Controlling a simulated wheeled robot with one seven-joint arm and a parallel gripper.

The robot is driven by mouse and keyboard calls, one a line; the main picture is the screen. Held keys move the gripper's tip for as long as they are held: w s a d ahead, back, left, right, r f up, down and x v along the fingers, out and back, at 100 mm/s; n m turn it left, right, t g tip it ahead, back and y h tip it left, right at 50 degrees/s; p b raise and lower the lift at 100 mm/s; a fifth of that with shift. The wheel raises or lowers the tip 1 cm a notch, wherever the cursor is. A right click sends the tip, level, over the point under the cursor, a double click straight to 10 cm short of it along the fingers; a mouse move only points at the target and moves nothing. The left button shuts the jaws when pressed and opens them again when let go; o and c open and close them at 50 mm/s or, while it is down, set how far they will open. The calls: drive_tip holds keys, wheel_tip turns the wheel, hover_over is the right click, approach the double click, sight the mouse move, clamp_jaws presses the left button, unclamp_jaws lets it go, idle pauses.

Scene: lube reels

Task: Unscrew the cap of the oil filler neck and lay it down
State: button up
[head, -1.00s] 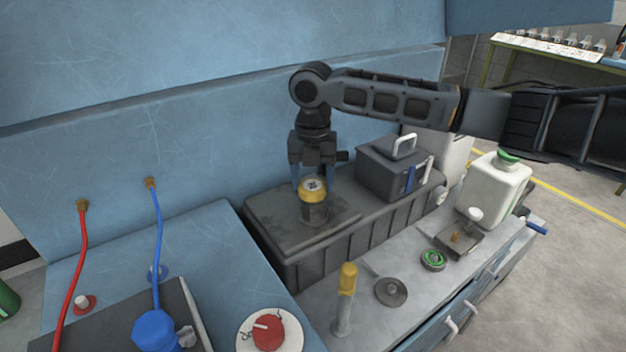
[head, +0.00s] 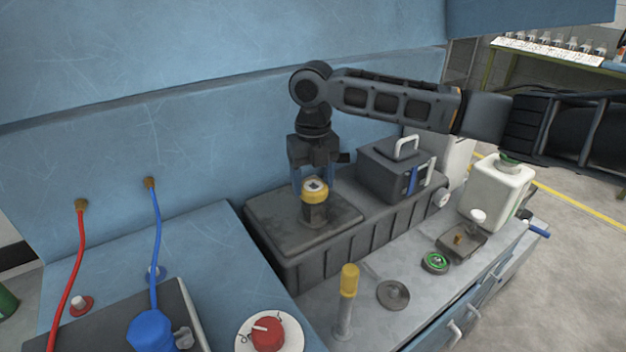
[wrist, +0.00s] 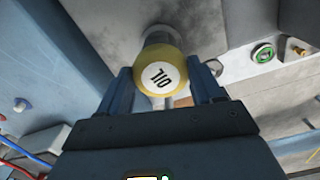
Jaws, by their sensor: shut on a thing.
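The yellow oil cap (head: 315,188) sits on the dark filler neck (head: 315,213), which stands upright on top of a ribbed dark housing (head: 272,220). In the wrist view the cap (wrist: 159,76) shows a white top with "OIL" lettering, and the neck is behind it. My gripper (head: 313,187) points down from above, its blue fingers on either side of the cap. It is shut on the cap. I cannot tell whether the cap is loose on the neck.
A dark box with a white handle (head: 392,168) stands close on the right of the neck. A white jug (head: 495,195), a yellow-topped tool (head: 347,295), a metal disc (head: 393,295) and a green-ringed part (head: 435,262) occupy the bench. Bare bench lies between them.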

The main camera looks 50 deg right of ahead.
drive_tip(key=shift+s+f, duration=0.1)
drive_tip(key=shift+f, duration=0.25)
drive_tip(key=n+b, duration=0.1)
drive_tip(key=n, duration=0.1)
drive_tip(key=shift+a+f+n, duration=0.1)
drive_tip(key=shift+n, duration=1.4)
drive_tip(key=o, duration=1.2)
drive_tip(key=shift+r, duration=0.3)
drive_tip(key=shift+c, duration=0.2)
drive_tip(key=shift+o, duration=0.2)
